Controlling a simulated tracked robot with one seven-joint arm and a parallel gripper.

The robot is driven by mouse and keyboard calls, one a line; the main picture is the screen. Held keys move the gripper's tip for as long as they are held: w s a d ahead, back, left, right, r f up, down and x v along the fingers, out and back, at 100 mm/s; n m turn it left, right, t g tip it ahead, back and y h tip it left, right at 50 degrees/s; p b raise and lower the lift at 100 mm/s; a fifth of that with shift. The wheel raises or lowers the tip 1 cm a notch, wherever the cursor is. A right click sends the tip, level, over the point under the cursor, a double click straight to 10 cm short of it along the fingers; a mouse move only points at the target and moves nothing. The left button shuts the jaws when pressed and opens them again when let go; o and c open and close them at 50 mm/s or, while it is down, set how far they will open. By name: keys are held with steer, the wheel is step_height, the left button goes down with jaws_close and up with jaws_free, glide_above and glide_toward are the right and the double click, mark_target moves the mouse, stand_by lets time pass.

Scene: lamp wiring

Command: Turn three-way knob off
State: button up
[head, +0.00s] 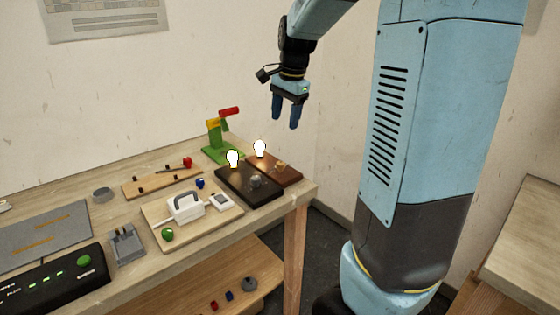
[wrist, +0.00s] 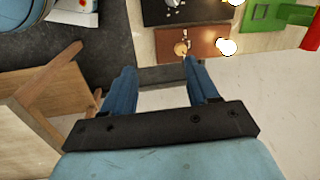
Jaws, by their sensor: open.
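A black board (head: 236,190) at the table's right end carries a lit bulb (head: 232,158) and a grey knob (head: 257,181). A red-brown board (head: 290,178) beside it carries another lit bulb (head: 260,148) and a small brass-coloured knob (head: 280,165). I cannot tell which knob is the three-way one.
A green stand (head: 215,140) with a red arm stands behind the boards. A wooden board (head: 165,215) with a white device (head: 185,207) lies to their left. The table's right edge is close to both boards. The air around my gripper is clear.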

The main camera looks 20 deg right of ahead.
mark_target(280, 163)
steer(key=w+d+f+m+g, duration=0.25)
steer(key=w+f+m, duration=0.35)
steer(key=w, duration=0.4)
steer(key=shift+n+t+h, duration=0.3)
steer(key=shift+t+h, duration=0.1)
steer(key=shift+t, duration=0.05)
step_height(280, 163, down, 14)
steer(key=shift+w+f, duration=0.1)
steer(key=shift+f, duration=0.05)
steer(key=c, duration=1)
